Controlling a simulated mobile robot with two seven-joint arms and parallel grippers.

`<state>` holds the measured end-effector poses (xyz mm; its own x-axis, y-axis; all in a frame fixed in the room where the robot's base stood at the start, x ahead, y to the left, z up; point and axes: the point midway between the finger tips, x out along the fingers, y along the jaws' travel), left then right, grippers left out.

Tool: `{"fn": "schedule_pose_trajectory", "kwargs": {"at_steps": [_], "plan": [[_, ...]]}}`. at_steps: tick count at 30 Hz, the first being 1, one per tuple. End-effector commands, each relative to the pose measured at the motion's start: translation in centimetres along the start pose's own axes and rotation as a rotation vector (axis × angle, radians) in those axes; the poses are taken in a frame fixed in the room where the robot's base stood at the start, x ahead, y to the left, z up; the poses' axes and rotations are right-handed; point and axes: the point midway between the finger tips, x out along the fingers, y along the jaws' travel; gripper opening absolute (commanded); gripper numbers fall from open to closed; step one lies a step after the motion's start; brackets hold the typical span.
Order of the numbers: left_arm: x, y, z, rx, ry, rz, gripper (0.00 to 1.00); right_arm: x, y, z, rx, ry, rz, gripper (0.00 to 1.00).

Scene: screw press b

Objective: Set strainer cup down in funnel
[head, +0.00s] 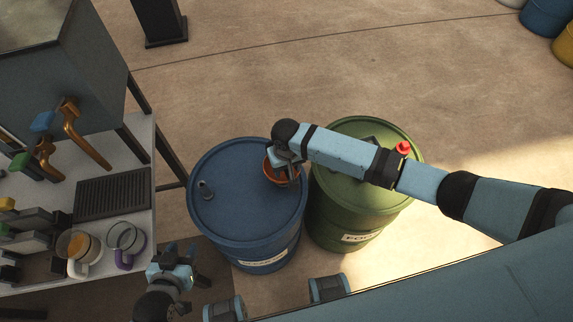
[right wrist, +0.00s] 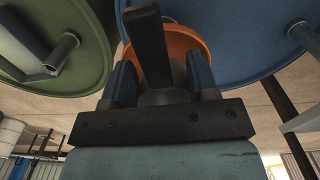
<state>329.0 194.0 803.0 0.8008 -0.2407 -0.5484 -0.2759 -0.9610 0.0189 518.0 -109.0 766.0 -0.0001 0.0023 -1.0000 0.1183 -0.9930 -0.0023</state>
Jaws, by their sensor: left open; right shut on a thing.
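My right gripper (head: 285,158) is over the orange funnel (head: 273,172) on the blue drum. It is shut on the dark handle of the strainer cup (right wrist: 150,45), which stands between the fingers in the right wrist view. The cup's body is mostly hidden by the gripper, and I cannot tell whether it touches the funnel. The funnel's orange rim also shows behind the handle in the right wrist view (right wrist: 192,46). My left gripper (head: 180,259) is open and empty, low in front of the blue drum.
The blue drum (head: 235,215) stands beside a green drum (head: 350,215) with a red cap (head: 403,148).

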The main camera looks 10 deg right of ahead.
Motion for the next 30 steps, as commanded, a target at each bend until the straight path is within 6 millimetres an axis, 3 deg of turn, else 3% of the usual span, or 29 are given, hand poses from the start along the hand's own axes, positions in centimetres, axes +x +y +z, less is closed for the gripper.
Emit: {"fn": "schedule_pose_trajectory", "kwargs": {"at_steps": [30], "plan": [[0.3, 0.0, 0.5, 0.000, 0.000, 0.001, 0.43, 2.0, -0.1, 0.0, -0.001, 0.001, 0.000, 0.27]]}}
